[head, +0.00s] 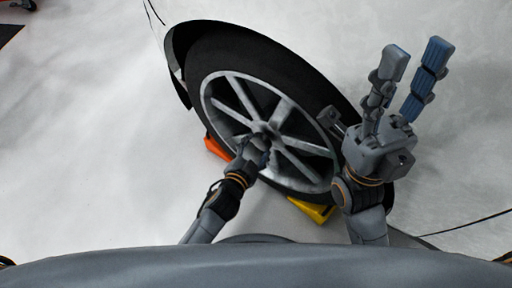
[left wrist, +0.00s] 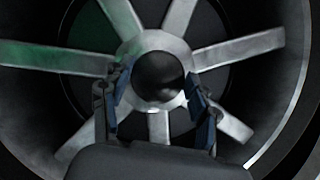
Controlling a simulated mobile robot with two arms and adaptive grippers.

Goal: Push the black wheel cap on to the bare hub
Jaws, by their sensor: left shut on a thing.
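The wheel (head: 290,140) has a black tyre and silver spokes that meet at a central hub, which also shows in the left wrist view as a silver ring (left wrist: 133,45). My left gripper (head: 264,138) is at the hub; its fingers (left wrist: 161,90) are shut on the round black wheel cap (left wrist: 158,73). The cap lines up with the middle of the hub. I cannot tell whether it is seated or just in front. My right gripper (head: 416,55) is open and empty, raised to the right of the wheel, with its blue finger pads apart.
An orange block (head: 216,148) and a yellow block (head: 312,209) are at the wheel's lower edge. A dark curved panel edge (head: 177,75) runs by the tyre's upper left. A thin cable (head: 465,225) lies at lower right.

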